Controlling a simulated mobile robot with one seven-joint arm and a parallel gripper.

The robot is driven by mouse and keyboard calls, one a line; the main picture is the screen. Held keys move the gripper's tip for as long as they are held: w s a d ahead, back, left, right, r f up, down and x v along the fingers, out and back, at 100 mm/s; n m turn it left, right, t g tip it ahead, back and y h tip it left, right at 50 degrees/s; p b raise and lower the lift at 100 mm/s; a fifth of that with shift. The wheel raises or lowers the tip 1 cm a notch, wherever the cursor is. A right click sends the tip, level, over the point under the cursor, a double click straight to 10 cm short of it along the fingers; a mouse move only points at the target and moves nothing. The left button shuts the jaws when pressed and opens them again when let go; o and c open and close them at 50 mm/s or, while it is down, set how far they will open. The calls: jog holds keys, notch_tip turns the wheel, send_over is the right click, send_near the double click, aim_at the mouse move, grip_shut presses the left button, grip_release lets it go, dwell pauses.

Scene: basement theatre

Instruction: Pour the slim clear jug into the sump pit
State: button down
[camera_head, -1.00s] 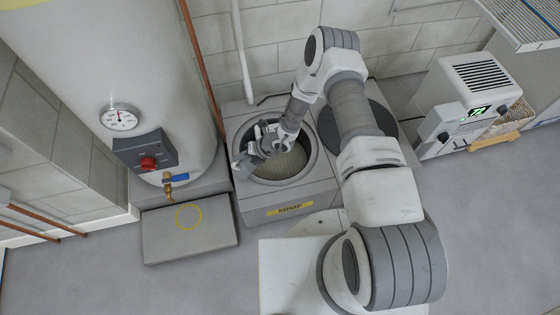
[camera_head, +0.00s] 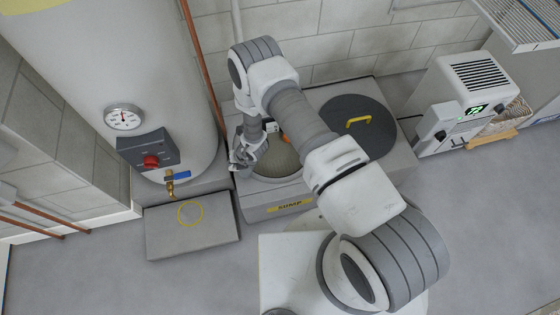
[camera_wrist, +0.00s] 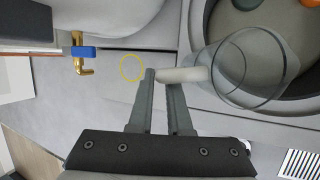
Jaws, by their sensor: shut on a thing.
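My gripper (camera_wrist: 161,80) is shut on the pale handle of the slim clear jug (camera_wrist: 238,68) in the wrist view. The jug is see-through, beside the fingers on their right, and partly overlaps the pit's rim. No liquid shows clearly in it, and I cannot tell its exact tilt. The sump pit (camera_head: 276,163) is a round opening in a grey housing labelled SUMP, with a grey-brown inside; it also shows at the top right of the wrist view (camera_wrist: 240,20). In the head view my gripper (camera_head: 238,162) is at the pit's left edge, and the jug is hard to make out.
A dark round lid with a yellow handle (camera_head: 358,121) lies right of the pit. A grey block with a yellow ring (camera_head: 190,215) sits at the left, below the water heater's brass tap (camera_head: 170,187). A white dehumidifier (camera_head: 465,100) stands at the right.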

jog(key=a+h+b, duration=0.1)
jog(key=b, duration=0.1)
jog(key=a+f+t+h+b, duration=0.1)
jog(key=b, duration=0.1)
jog(key=s+f+h+b, duration=0.1)
jog(key=b, duration=0.1)
jog(key=shift+s+a+n+h+b, duration=0.1)
jog(key=shift+a+n+h+b, duration=0.2)
jog(key=shift+a+n+h, duration=0.1)
dwell(0.3)
jog(key=shift+r+t, duration=0.1)
jog(key=shift+t, duration=0.3)
